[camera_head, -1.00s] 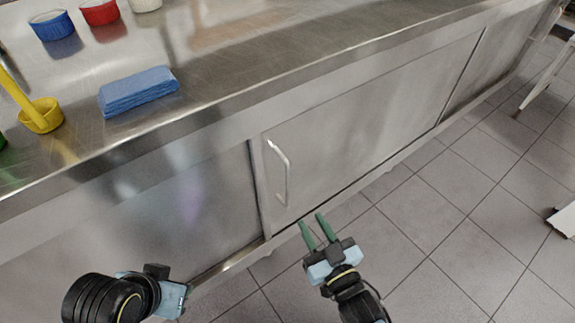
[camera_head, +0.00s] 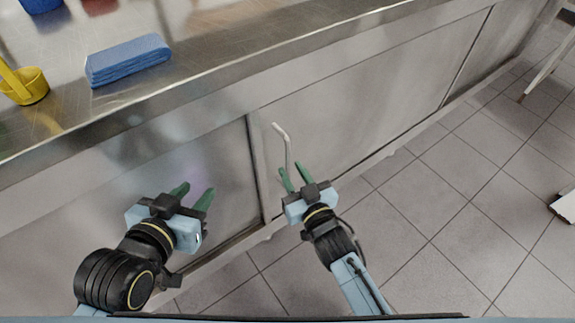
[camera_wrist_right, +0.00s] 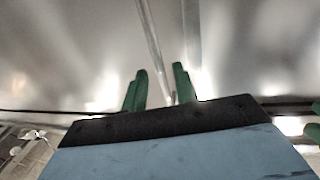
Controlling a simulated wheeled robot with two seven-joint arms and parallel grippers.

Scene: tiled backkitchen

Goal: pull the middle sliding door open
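The middle sliding door (camera_head: 375,105) is a brushed steel panel under the counter, and its left edge meets the neighbouring panel (camera_head: 200,180). Its upright bar handle (camera_head: 287,145) is near that left edge, and it also shows in the right wrist view (camera_wrist_right: 152,45). My right gripper (camera_head: 295,173) is open at the lower end of the handle. In the right wrist view its green fingers (camera_wrist_right: 158,80) stand apart, with the handle running down between them; contact cannot be told. My left gripper (camera_head: 195,190) is open and empty in front of the left panel.
The steel counter top (camera_head: 230,40) holds a blue folded cloth stack (camera_head: 128,60) and a yellow ladle-like cup (camera_head: 25,87). A white-legged object (camera_head: 548,65) stands at the far right.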

